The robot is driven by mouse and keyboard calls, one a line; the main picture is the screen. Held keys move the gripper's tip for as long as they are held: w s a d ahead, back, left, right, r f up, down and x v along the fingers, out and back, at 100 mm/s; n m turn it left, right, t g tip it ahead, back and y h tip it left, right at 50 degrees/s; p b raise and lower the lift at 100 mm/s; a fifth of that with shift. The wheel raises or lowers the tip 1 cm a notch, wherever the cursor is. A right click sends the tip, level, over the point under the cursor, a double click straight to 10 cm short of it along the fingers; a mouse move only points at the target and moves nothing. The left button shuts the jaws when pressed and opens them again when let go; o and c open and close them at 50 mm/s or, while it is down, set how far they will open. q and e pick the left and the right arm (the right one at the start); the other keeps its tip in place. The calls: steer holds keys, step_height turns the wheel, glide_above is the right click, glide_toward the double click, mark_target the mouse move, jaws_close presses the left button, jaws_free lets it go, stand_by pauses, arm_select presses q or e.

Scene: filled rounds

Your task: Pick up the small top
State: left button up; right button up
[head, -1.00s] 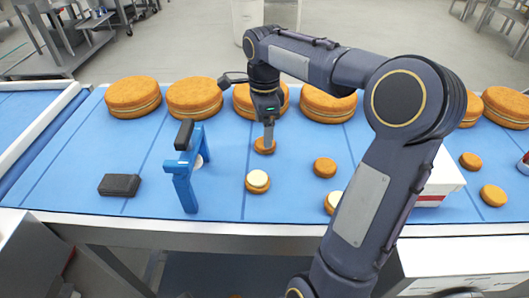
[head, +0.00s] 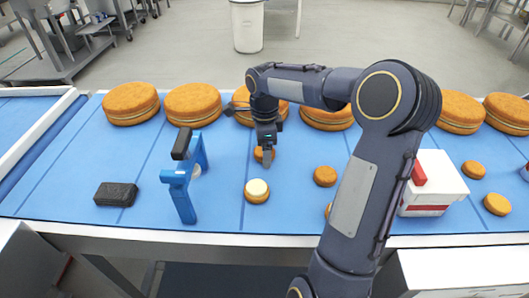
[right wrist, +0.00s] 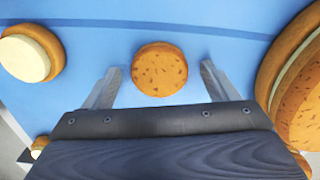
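The small top (right wrist: 159,69) is a round, speckled golden-brown disc lying on the blue belt. In the head view the small top (head: 258,153) is partly hidden by my right gripper (head: 266,160), which points down at it. In the right wrist view my right gripper (right wrist: 160,70) is open, with one finger on each side of the top and a gap on both sides. I cannot tell whether the fingertips are down at its height. My left gripper is not in view.
A cream-topped small round (head: 257,191) and a plain one (head: 325,176) lie nearby. Large filled rounds (head: 193,104) line the back. A blue stand (head: 181,192), a black block (head: 116,194) and a white-red box (head: 434,183) also stand on the blue belt (head: 70,160).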

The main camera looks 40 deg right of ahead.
steer(key=c, duration=0.7)
